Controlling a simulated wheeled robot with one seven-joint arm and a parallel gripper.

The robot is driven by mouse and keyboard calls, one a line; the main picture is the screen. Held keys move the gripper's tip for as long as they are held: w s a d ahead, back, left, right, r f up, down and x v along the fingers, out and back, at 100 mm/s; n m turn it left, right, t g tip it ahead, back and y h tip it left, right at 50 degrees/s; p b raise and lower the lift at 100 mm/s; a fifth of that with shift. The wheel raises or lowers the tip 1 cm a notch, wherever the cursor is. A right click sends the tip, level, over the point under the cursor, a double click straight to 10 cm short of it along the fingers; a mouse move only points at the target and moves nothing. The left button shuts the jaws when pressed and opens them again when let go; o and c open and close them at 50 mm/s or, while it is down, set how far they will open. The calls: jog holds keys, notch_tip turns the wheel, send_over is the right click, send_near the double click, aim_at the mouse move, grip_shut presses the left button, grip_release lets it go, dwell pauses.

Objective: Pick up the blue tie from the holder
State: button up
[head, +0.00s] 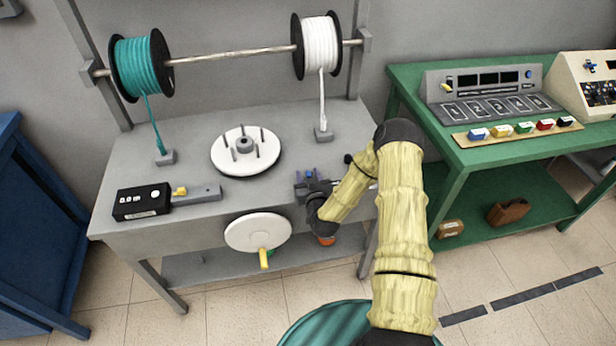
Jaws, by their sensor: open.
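A small blue piece (309,174), probably the blue tie, shows at the front right of the grey bench. It sits among dark grey parts that look like its holder, though holder and gripper are hard to tell apart here. My gripper (307,188) is at the end of the yellow-sleeved arm, over the bench's front edge, close to the blue piece. It is open. Its fingertips are small and partly hidden by my wrist, so I cannot tell whether they touch or surround the blue piece.
The bench (205,120) carries a white pegged disc (262,140), a black meter box (142,202) and a teal spool (140,65) and white spool (320,45) above. A white crank wheel (258,232) projects in front. A green table (480,165) with coloured blocks stands right.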

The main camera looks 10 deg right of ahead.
aim_at(309, 174)
grip_shut()
jog(key=shift+r, duration=0.15)
notch_tip(309, 174, up, 10)
jog(key=shift+f+b, duration=0.15)
jog(key=shift+b, duration=0.2)
dwell(0.5)
jog(key=shift+s+d, duration=0.1)
dwell(0.3)
